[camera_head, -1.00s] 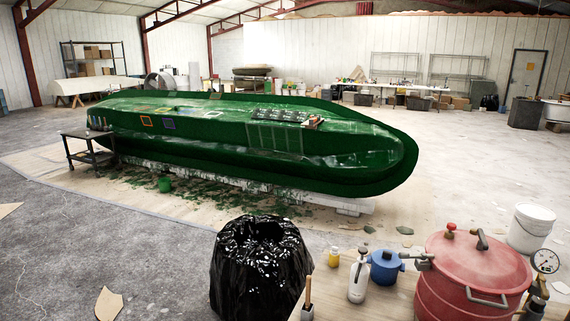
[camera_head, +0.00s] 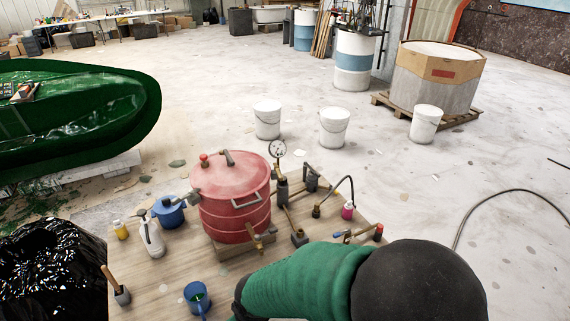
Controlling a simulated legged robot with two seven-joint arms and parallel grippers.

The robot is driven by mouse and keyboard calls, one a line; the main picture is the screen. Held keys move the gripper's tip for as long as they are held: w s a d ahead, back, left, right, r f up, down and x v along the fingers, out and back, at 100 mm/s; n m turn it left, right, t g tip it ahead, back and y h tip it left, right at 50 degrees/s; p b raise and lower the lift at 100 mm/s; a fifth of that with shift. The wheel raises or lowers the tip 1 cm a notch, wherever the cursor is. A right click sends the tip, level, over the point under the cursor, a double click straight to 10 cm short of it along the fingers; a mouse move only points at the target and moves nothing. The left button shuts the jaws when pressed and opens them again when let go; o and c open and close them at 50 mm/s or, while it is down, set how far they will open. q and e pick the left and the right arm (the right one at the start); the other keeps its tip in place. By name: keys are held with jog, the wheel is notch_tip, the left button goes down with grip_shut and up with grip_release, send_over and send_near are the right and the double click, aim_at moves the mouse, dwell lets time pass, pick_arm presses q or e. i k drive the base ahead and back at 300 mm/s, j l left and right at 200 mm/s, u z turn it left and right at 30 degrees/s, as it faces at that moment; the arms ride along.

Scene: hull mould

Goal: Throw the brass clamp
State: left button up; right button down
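A red lidded pressure pot (camera_head: 234,205) stands on the wooden table (camera_head: 160,280). A small brass-coloured fitting (camera_head: 258,244) shows at the pot's lower front. Another brass-coloured fitting (camera_head: 355,235) lies on the table to the right, between a blue-grey end and a red end. I cannot tell which of these, if either, is the brass clamp. A dark-and-tan piece (camera_head: 192,196) projects from the pot's left side. My green arm with a black joint crosses the table's front right and hides part of it. Neither gripper shows.
A blue pot (camera_head: 170,213), spray bottle (camera_head: 151,238), blue mug (camera_head: 197,297) and gauge (camera_head: 277,149) with pipework share the table. A black-bagged bin (camera_head: 50,275) stands left. White buckets (camera_head: 334,127) stand on open floor behind; a hose (camera_head: 475,215) lies right.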

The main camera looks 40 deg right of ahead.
aim_at(280, 177)
jog(key=z, duration=1.4)
jog(key=i+j+u, duration=0.65)
jog(key=j, duration=0.2)
jog(key=k+j, duration=0.05)
